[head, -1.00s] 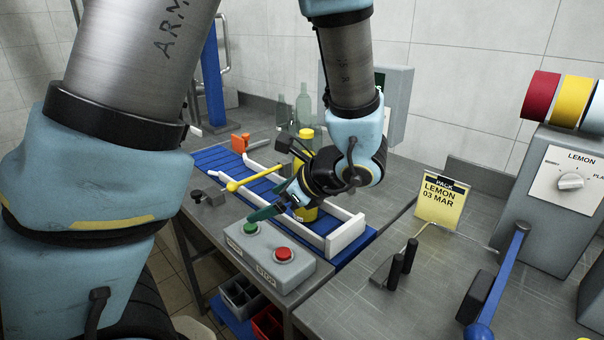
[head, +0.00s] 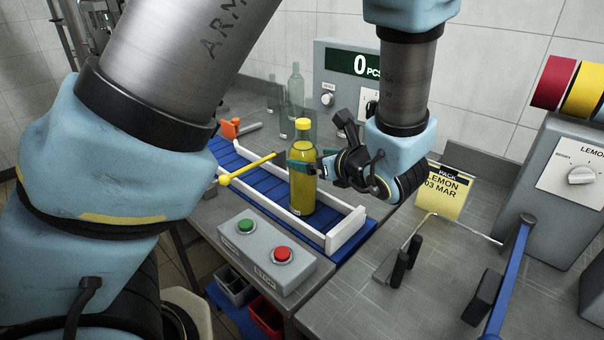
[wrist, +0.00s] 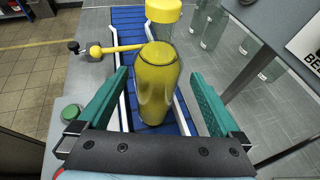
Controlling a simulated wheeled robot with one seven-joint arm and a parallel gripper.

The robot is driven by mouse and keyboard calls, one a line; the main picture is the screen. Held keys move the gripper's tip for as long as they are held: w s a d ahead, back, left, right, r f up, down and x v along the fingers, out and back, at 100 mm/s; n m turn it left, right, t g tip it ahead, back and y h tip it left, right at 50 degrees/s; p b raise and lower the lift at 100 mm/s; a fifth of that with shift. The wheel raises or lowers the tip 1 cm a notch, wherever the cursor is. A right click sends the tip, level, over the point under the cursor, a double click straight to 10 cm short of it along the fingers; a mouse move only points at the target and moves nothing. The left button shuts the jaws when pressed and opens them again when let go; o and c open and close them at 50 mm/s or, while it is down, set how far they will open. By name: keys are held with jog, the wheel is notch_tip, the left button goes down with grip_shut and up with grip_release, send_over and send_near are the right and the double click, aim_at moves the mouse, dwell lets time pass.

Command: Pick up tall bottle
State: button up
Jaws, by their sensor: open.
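The tall bottle (head: 303,178) is filled with yellow liquid and has a yellow cap. It stands upright on the blue conveyor (head: 270,188) between white rails. In the wrist view the bottle (wrist: 157,85) lies between the two green fingers of my gripper (wrist: 158,105), with a gap on each side. My gripper (head: 303,166) is open at the bottle's upper part in the head view.
A yellow-knobbed rod (head: 245,170) reaches across the conveyor beside the bottle. A control box with green and red buttons (head: 265,254) stands in front. Empty clear bottles (head: 295,90) and a counter box (head: 350,75) stand behind. A yellow LEMON card (head: 443,190) is at right.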

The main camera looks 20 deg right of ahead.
jog(key=p+x, duration=0.2)
jog(key=x, duration=0.5)
jog(key=shift+w+a+f, duration=0.1)
jog(key=shift+a+f, duration=0.15)
jog(key=shift+f, duration=0.05)
jog(key=shift+r, duration=0.1)
grip_shut()
dwell(0.5)
